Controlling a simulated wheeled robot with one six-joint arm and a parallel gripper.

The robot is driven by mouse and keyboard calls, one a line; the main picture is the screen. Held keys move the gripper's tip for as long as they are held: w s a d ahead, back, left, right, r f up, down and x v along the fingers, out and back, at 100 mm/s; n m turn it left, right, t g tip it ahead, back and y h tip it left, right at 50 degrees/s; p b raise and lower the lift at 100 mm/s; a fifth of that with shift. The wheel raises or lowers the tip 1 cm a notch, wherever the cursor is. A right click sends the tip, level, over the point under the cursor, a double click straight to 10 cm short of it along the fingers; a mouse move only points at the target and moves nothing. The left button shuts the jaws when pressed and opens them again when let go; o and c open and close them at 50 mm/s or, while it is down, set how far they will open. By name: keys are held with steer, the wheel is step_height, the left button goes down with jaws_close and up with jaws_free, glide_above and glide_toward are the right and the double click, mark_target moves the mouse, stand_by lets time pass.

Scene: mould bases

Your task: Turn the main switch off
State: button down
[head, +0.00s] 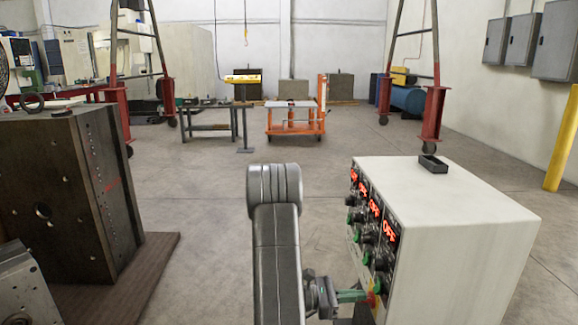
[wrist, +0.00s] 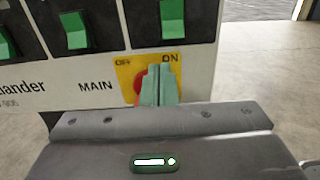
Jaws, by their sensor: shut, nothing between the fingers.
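The main switch is a red knob (wrist: 140,88) on a yellow plate (wrist: 124,70) marked OFF at the left and ON at the right, beside the word MAIN. It sits low on the front of a white control box (head: 455,215). My gripper (wrist: 160,84) is shut, its green fingertips in front of the knob's right part, near the ON mark. They hide much of the knob, so its setting and any contact are unclear. In the head view my gripper (head: 358,296) reaches the box's lower front from the left, by the yellow plate (head: 371,299).
Red-lit displays (head: 376,208) and several knobs line the box front above the switch. Green rocker switches (wrist: 75,30) sit just above the yellow plate. A small black tray (head: 433,164) is on the box top. A dark mould base (head: 60,195) stands at the left.

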steer(key=shift+w+f, duration=0.1)
steer(key=shift+f, duration=0.2)
stand_by(0.4)
steer(key=shift+w+r, duration=0.1)
steer(key=shift+w, duration=0.2)
steer(key=shift+w+a, duration=0.1)
steer(key=shift+w, duration=1.1)
steer(key=shift+w+r+p, duration=0.2)
steer(key=shift+r+p, duration=0.1)
steer(key=shift+p, duration=0.15)
steer(key=a, duration=0.6)
